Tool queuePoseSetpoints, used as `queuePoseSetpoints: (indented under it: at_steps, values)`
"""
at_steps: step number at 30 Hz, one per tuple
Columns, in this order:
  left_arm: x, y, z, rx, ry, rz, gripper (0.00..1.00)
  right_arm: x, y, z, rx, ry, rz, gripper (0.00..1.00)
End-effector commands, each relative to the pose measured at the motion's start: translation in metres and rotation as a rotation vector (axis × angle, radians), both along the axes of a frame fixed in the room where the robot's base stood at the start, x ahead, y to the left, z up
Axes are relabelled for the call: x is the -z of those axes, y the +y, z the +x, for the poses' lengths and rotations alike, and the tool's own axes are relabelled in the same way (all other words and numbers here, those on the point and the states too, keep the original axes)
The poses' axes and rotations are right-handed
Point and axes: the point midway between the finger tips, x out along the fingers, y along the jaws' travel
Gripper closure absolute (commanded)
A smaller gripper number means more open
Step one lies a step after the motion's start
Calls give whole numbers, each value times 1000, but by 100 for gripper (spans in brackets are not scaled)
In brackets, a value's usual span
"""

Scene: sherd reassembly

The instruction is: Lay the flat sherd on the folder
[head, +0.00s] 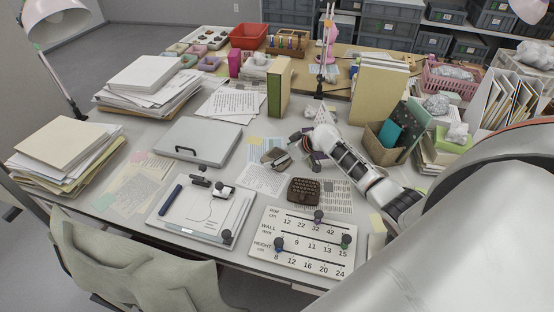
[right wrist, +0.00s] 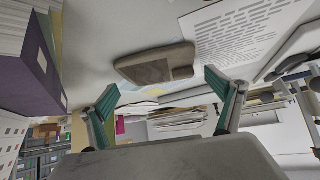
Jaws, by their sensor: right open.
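A grey-brown sherd (head: 279,161) lies on papers near the middle of the desk. In the right wrist view the sherd (right wrist: 155,65) looks thick-edged, with a darker patch on its face. My right gripper (head: 296,146) is at the sherd, just to its right in the head view. In the right wrist view its two teal fingers (right wrist: 163,84) are spread apart with nothing between them, and the sherd shows beyond their tips. I cannot tell for certain which item is the folder; manila folders (head: 60,147) lie in a stack at the left. My left gripper is out of view.
A dark brown textured piece (head: 303,190) lies in front of the sherd. A grey flat case (head: 197,140) with a black handle lies to the left. A white slider board (head: 300,240) is at the front. Upright books (head: 279,87) stand behind.

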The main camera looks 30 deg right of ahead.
Motion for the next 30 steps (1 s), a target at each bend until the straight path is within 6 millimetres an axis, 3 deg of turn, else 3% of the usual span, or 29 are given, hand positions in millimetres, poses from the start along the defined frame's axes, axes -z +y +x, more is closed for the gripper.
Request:
queuePoseSetpoints:
  at_steps: [4,9,23,26,30]
  values:
    - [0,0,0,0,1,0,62,0,0,0,0,0,0,11]
    - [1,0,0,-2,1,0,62,0,0,0,1,0,1,51]
    - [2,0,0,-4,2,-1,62,-8,0,0,-1,-1,0,51]
    - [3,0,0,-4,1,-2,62,-19,0,0,-1,-3,0,51]
    - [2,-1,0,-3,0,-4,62,-48,-1,1,-1,-5,-3,51]
